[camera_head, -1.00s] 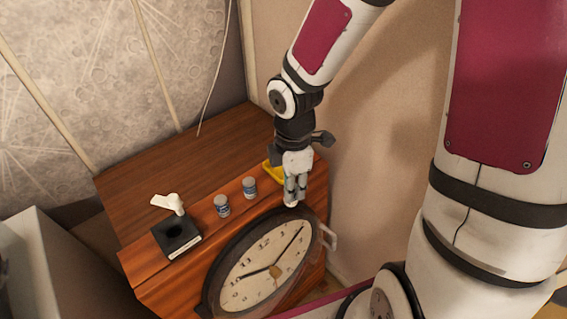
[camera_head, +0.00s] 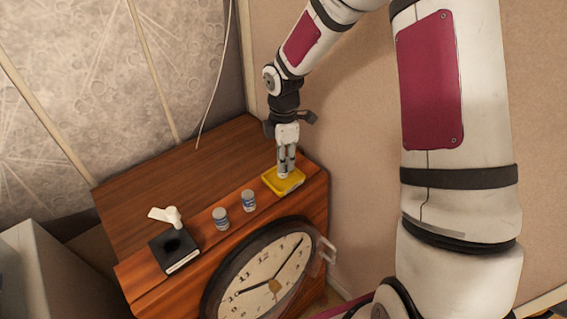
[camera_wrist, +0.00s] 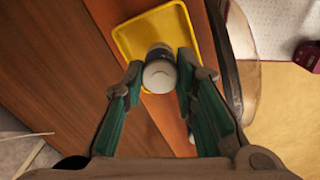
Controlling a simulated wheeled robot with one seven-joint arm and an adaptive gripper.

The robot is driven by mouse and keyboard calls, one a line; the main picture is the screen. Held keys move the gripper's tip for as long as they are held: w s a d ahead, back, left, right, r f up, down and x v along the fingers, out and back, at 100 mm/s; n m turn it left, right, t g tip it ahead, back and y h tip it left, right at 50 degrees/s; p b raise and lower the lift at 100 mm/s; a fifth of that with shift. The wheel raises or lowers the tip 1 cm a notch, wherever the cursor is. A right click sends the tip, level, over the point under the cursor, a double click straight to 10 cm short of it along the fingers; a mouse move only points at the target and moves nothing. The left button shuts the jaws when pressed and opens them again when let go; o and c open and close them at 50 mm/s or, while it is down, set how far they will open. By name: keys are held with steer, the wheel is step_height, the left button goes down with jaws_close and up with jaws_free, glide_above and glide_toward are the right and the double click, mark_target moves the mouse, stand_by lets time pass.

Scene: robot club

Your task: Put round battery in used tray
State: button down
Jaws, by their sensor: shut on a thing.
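The yellow tray (camera_head: 272,182) lies at the right end of the wooden cabinet top. My gripper (camera_head: 286,172) points down over it. In the wrist view, my gripper (camera_wrist: 160,78) is shut on a round battery (camera_wrist: 160,73) with a pale end face, which overlaps the near edge of the yellow tray (camera_wrist: 130,38). Whether the battery touches the tray floor I cannot tell. In the head view the held battery is mostly hidden by the fingers. No label on the tray is readable.
Two blue-and-silver cylinders (camera_head: 221,218) (camera_head: 249,201) stand upright left of the tray. A black square holder (camera_head: 174,250) with a white lever-like piece (camera_head: 168,215) is further left. A round clock (camera_head: 268,280) is at the cabinet front. The cabinet top behind (camera_head: 185,165) is clear.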

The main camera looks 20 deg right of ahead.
steer(key=shift+f, duration=1)
steer(key=shift+f, duration=0.2)
steer(key=c, duration=1.3)
jaws_free()
steer(key=shift+r, duration=0.1)
